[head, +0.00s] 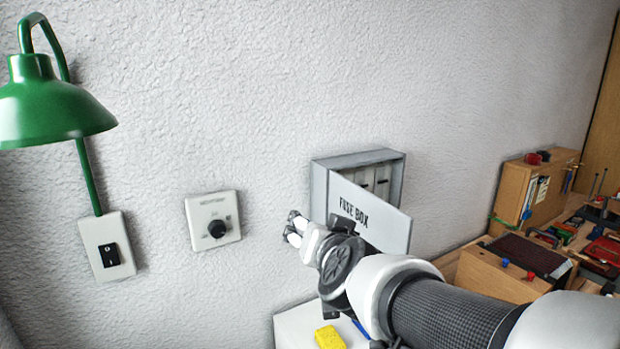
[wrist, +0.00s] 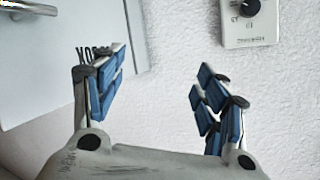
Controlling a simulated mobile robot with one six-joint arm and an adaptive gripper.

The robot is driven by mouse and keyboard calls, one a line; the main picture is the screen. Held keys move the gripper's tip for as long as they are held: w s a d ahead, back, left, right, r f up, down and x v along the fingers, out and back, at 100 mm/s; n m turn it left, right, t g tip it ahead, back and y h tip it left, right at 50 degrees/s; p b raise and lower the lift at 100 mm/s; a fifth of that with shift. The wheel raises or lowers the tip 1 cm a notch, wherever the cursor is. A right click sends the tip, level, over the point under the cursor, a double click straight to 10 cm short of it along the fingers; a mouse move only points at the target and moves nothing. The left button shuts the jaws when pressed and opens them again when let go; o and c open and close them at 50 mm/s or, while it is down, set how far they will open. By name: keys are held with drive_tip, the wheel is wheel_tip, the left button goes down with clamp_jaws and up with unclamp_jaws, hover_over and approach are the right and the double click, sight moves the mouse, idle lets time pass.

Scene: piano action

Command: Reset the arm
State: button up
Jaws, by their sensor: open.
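My gripper (head: 294,229) is in front of the wall, just left of the fuse box, with the arm reaching in from the lower right. In the wrist view my gripper (wrist: 160,95) is open, its blue-padded fingers apart with nothing between them but white wall behind. The grey fuse box (head: 357,158) is on the wall with its lettered door (head: 385,222) swung part way open. In the wrist view the door (wrist: 50,60) fills the upper left behind one finger. I cannot tell whether a finger touches it.
A dial plate (head: 214,220) and a green lamp (head: 55,105) with a switch plate (head: 107,247) are on the wall at left. A yellow sponge (head: 329,338) lies on a white surface (head: 296,326) below my gripper. A cluttered wooden bench (head: 480,272) stands at right.

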drive_tip(key=s+d+f+g, duration=0.3)
drive_tip(key=s+d+f, duration=0.1)
drive_tip(key=s, duration=0.6)
drive_tip(key=s+d+f+n+g+h+b, duration=0.1)
drive_tip(key=s+d+f+g, duration=0.2)
drive_tip(key=s+f, duration=0.4)
drive_tip(key=s+d+f+n+g+h, duration=0.1)
drive_tip(key=s+d+f+g, duration=0.2)
drive_tip(key=s, duration=0.9)
wheel_tip(320, 180, down, 2)
drive_tip(key=d, duration=0.2)
drive_tip(key=shift+s+d+f+b, duration=0.15)
drive_tip(key=shift+s+d+b, duration=0.15)
drive_tip(key=shift+s+d, duration=0.05)
